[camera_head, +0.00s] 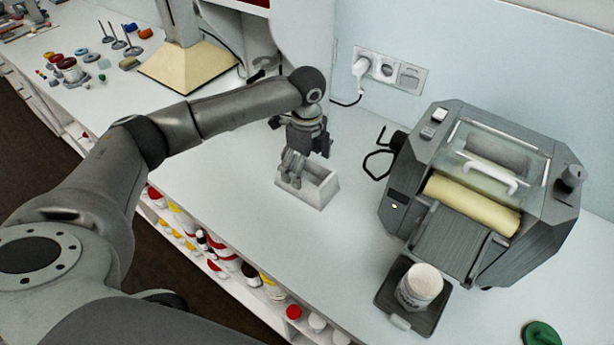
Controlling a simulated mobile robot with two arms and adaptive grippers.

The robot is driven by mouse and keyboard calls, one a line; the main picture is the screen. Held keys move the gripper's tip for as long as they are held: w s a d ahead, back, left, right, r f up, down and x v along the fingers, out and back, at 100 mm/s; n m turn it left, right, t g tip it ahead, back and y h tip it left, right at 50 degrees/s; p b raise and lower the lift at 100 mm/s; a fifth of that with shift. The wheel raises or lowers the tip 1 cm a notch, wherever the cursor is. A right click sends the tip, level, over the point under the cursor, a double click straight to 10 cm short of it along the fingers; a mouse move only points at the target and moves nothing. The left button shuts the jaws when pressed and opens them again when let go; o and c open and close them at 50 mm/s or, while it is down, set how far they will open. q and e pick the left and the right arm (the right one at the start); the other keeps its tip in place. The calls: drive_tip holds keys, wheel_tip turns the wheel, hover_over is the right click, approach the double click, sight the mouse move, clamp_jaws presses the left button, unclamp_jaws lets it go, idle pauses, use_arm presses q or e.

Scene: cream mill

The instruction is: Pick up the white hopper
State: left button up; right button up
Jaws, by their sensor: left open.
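The white hopper (318,192) is a small, open-topped box standing on the pale worktop near the middle of the picture. My left arm comes in from the left, and my left gripper (290,182) points down at the hopper's left end. The gripper is open. Its fingers overlap the left part of the hopper and hide some of its rim. I cannot tell whether they touch it. My right gripper is out of view.
A grey mill (480,185) with a cream roller stands to the right. In front of it, a white jar (419,287) sits on a dark tray (385,292). A green lid (541,334) lies at the lower right. The wall socket (389,70) is behind. Worktop (300,255) before the hopper is clear.

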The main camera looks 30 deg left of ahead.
use_arm(q)
drive_tip(key=shift+f, duration=0.85)
drive_tip(key=shift+c, duration=0.4)
drive_tip(key=c, duration=1.1)
drive_tip(key=shift+c, duration=0.2)
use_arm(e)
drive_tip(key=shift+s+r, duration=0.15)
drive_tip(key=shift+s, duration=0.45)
